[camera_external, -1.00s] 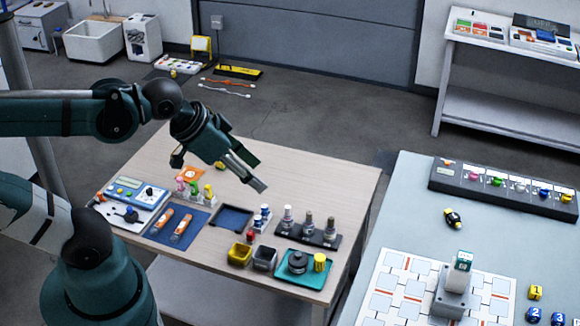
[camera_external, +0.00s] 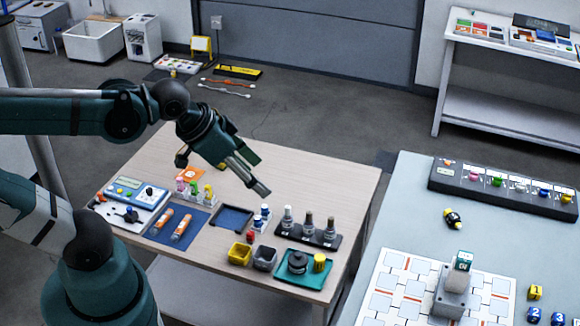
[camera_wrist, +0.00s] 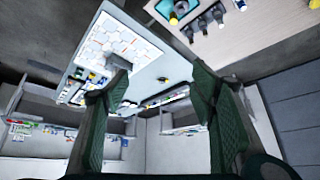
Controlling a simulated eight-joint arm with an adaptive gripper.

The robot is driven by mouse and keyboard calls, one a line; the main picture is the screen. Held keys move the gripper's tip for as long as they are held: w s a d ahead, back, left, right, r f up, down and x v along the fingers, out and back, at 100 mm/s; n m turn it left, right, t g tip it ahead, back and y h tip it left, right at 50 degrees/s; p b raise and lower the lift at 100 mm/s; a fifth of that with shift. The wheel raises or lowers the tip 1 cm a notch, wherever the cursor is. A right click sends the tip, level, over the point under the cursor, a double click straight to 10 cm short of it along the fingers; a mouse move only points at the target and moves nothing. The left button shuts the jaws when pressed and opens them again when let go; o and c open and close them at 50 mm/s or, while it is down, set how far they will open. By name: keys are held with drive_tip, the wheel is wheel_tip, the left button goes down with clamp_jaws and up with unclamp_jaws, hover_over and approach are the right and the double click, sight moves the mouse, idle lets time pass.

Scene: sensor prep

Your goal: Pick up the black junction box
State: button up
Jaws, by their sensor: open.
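My gripper (camera_external: 262,176) is open and empty, above the wooden table and tilted down to the right. In the wrist view its two fingers (camera_wrist: 160,78) are spread apart with nothing between them. I cannot tell for sure which thing is the black junction box. A dark rounded piece (camera_external: 298,262) sits on a teal tray (camera_external: 284,279) at the table's front right, beside a yellow cylinder (camera_external: 319,262). A small black and yellow object (camera_external: 453,217) lies on the grey table at the right. My gripper touches neither of these.
The wooden table (camera_external: 330,185) also holds a black rack (camera_external: 290,236) of bottles, a blue tray (camera_external: 232,217), small bins (camera_external: 240,254) and orange tubes (camera_external: 181,227). Its back right is clear. The grey table (camera_external: 400,215) carries a white grid board (camera_external: 392,300) and a black strip (camera_external: 500,187) of coloured knobs.

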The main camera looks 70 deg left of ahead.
drive_tip(key=w+a+f+m+g+b, duration=0.2)
drive_tip(key=w+f+b, duration=0.25)
drive_tip(key=f, duration=0.45)
drive_tip(key=w+a+f+m+g+b, duration=0.2)
drive_tip(key=w+a+f+m+b, duration=0.15)
drive_tip(key=w+f, duration=0.35)
drive_tip(key=m+g+b, duration=0.3)
drive_tip(key=b, duration=0.4)
hover_over(298, 261)
drive_tip(key=a, duration=0.1)
drive_tip(key=f, duration=2.2)
drive_tip(key=shift+w+f, duration=0.2)
drive_tip(key=shift+a+f, duration=0.15)
drive_tip(key=shift+f, duration=0.4)
drive_tip(key=shift+f+b, duration=0.55)
drive_tip(key=shift+f, duration=0.75)
drive_tip(key=shift+f+b, duration=0.8)
drive_tip(key=shift+f, duration=1.8)
